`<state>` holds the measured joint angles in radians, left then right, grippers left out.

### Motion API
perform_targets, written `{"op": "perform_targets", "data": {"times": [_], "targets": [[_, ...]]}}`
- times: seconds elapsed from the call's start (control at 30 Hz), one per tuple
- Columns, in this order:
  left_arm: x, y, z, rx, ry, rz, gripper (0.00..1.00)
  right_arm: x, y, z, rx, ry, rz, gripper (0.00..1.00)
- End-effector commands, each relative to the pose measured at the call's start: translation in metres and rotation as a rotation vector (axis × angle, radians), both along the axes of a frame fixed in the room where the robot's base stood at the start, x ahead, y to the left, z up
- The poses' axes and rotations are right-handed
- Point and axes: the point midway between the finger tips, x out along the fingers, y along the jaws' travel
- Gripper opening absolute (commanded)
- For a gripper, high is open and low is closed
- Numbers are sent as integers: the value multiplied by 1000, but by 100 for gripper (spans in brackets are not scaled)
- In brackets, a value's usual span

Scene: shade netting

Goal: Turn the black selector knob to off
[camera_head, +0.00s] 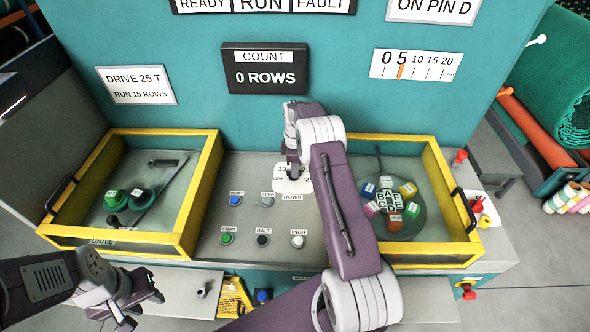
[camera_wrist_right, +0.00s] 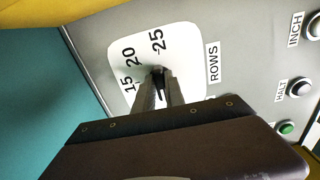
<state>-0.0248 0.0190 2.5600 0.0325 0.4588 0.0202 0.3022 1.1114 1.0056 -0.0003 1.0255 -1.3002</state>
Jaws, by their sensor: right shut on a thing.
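The black selector knob (camera_wrist_right: 160,74) sits on a white dial plate (camera_wrist_right: 182,52) marked ROWS. In the right wrist view the numbers 15, 20 and 25 show on the plate. My right gripper (camera_wrist_right: 159,92) is shut on the knob, with a finger on either side of it. The gripper hides part of the dial, and where the knob points is hard to tell. In the head view my right gripper (camera_head: 292,174) reaches down to the dial plate (camera_head: 300,186), where OFF shows at its left edge. My left gripper (camera_head: 137,303) is open and empty at the lower left.
Below the dial are a blue button (camera_head: 235,201), a green START button (camera_head: 227,238), a black HALT button (camera_head: 262,240) and a white INCH button (camera_head: 298,241). Yellow-framed boxes stand left (camera_head: 212,160) and right (camera_head: 437,165). A counter (camera_head: 264,69) reads 0 ROWS.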

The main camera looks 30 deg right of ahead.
Motion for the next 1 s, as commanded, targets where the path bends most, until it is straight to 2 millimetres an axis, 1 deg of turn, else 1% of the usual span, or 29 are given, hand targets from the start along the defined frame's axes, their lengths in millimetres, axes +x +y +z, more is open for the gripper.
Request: {"op": "perform_targets", "data": {"times": [0.2, 0.4, 0.97, 1.0], "targets": [[0, 0, 0, 0, 0, 0, 36, 2, -1, 2, -1, -6, 119, 0], [0, 0, 0, 0, 0, 0, 36, 3, -1, 2, -1, -6, 184, 0], [0, 0, 0, 0, 0, 0, 36, 3, -1, 2, -3, -6, 215, 0], [0, 0, 0, 0, 0, 0, 36, 3, -1, 2, -3, -6, 215, 17]]}}
